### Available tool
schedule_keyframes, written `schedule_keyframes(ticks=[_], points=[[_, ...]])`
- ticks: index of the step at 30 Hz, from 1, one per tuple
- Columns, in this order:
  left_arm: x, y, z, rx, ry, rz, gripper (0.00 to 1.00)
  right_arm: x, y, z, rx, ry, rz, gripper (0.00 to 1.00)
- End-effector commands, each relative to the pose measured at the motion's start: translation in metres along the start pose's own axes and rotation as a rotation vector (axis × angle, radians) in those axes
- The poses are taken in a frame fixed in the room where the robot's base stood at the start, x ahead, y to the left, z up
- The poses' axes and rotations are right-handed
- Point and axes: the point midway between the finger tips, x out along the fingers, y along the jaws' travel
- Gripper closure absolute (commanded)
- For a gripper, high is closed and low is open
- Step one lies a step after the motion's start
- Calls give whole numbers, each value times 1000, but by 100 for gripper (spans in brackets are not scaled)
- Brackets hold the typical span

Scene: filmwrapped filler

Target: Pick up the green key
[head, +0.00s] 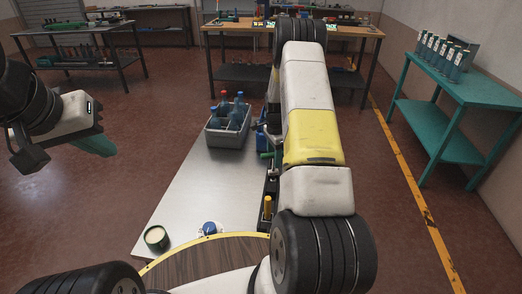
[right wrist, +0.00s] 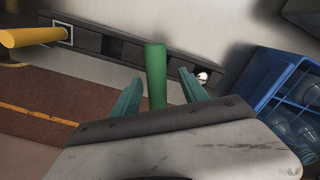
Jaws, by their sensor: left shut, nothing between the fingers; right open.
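The green key (right wrist: 155,75) is a green cylinder standing at the dark rack (right wrist: 100,42) in the right wrist view. My right gripper (right wrist: 159,80) is open, with one teal finger on each side of the key. Gaps show between key and fingers, so it is not gripped. The key's lower end is hidden behind the gripper's edge. In the head view my right arm covers most of this spot. My left gripper (head: 98,145) is shut and empty, held away at the left above the floor.
A yellow peg (head: 267,205) stands in the rack; a silver knob (right wrist: 203,77) is also there. A blue crate (right wrist: 290,100) with bottles is close to the right gripper. A grey bottle crate (head: 226,139), cream-topped cup (head: 156,237) and blue-and-white item (head: 209,229) stand on the table (head: 185,190).

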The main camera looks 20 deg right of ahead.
Motion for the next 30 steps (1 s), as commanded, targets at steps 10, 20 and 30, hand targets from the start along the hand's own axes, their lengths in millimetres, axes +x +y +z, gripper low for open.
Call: schedule_keyframes(ticks=[10,20,30], points=[[0,0,0,0,0,0,100,46,4,0,0,-1,1,49],[0,0,0,0,0,0,100,47,3,0,-1,0,-1,68],[0,0,0,0,0,0,100,46,3,0,-1,0,-1,100]])
